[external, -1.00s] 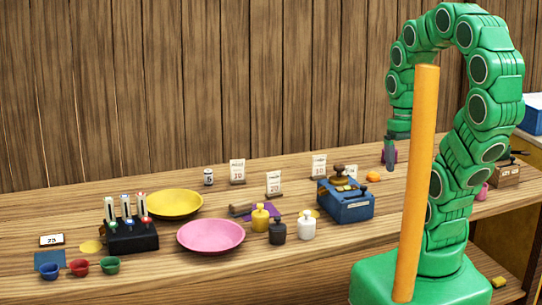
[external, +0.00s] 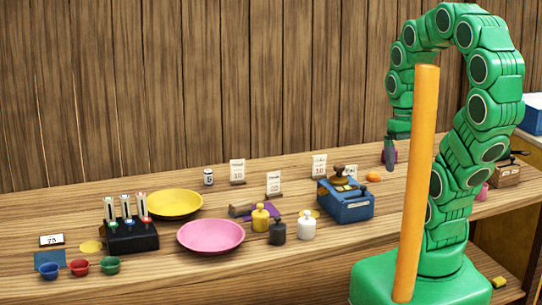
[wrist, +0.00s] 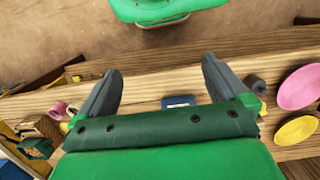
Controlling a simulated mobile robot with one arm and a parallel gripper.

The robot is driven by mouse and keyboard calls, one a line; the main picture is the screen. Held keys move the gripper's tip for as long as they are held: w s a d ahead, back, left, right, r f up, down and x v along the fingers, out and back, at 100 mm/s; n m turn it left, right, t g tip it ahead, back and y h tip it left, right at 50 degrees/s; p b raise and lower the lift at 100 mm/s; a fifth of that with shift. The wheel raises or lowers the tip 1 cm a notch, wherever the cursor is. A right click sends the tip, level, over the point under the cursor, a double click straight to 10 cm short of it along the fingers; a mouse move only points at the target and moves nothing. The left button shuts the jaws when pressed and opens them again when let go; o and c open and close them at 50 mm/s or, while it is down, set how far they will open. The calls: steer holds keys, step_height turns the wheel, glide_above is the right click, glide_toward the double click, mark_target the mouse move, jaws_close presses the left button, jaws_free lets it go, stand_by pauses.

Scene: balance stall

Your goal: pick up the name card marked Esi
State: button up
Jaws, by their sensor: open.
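Several small white cards stand upright on the wooden counter in the external view: one at the back left (external: 237,171), one in the middle (external: 273,184), one farther right (external: 319,166) and one partly hidden behind the blue box (external: 351,171). Their writing is too small to read, so I cannot tell which is marked Esi. My gripper (external: 390,158) hangs pointing down over the right part of the counter, right of these cards. In the wrist view my gripper (wrist: 160,84) has its two dark fingers wide apart, with nothing held between them.
A blue box (external: 346,207) stands left of my gripper. Three bottles, a pink plate (external: 210,236), a yellow plate (external: 174,204), a black holder (external: 132,238) and small cups lie farther left. An orange post (external: 415,190) rises before my arm. A plank wall backs the counter.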

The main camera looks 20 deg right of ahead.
steer(key=shift+c, duration=0.2)
steer(key=c, duration=1.1)
